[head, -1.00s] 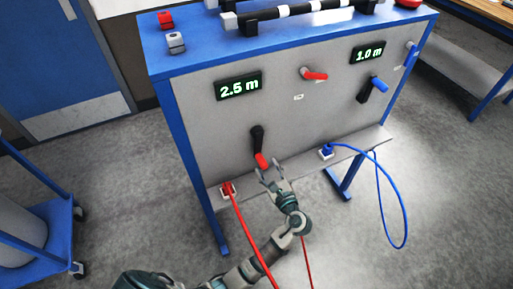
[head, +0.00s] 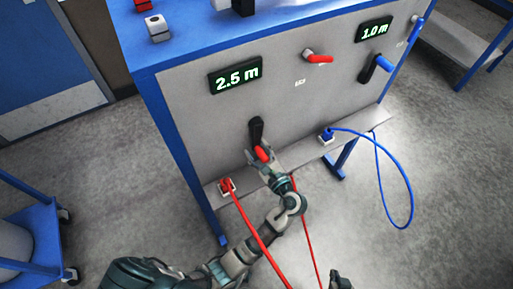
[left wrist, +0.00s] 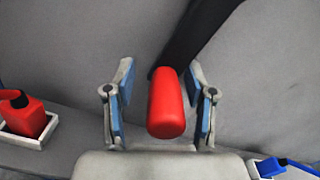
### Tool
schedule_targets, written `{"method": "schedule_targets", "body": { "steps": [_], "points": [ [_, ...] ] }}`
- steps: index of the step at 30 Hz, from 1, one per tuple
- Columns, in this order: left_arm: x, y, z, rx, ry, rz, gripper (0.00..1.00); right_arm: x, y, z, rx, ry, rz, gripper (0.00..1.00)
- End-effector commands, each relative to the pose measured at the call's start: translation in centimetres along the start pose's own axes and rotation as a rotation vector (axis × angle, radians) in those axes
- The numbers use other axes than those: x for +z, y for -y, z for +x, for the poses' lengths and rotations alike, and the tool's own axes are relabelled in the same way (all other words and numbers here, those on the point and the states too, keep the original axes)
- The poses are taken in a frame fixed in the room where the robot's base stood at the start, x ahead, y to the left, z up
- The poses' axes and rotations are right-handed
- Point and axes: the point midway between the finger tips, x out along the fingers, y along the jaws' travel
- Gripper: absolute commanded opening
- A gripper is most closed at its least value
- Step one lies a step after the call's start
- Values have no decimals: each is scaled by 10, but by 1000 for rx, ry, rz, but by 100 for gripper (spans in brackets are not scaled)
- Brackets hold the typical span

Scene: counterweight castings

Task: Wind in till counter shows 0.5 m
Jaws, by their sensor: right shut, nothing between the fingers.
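The left counter (head: 235,76) reads 2.5 m and the right counter (head: 374,30) reads 1.0 m. Below the left counter a black crank arm (head: 256,130) hangs down with a red handle (head: 262,153). My left gripper (head: 260,160) is open at this handle. In the left wrist view the red handle (left wrist: 166,104) lies between its two fingers (left wrist: 160,100), with a gap on each side. A blue-handled crank (head: 377,67) sits below the right counter. Part of my right gripper (head: 340,282) shows at the bottom edge, shut and empty.
A red lever (head: 318,58) is on the panel between the counters. A red cable (head: 248,222) and a blue cable (head: 410,190) hang from a ledge (head: 300,155) with sockets. A blue cart (head: 35,235) stands at left on open floor.

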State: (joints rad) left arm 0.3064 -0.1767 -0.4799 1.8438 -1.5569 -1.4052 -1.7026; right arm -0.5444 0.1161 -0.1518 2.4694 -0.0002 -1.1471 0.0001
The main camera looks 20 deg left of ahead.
Motion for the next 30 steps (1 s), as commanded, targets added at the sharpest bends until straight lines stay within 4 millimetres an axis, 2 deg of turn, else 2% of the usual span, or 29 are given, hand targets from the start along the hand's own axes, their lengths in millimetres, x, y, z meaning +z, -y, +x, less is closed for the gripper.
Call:
{"method": "schedule_targets", "body": {
  "steps": [2, 9, 30],
  "points": [
    [0, 1, -1, -1, 1, 0, 54, 0, -1, 1, 1, 2, -1, 0],
    [0, 0, 0, -1, -1, -2, 0, 0, -1, 1, 2, 1, -1, 0],
    [2, -3, 2, 6, 1, -2, 0, 5, -1, -1, 2, 30, -1, 0]
  ]
}}
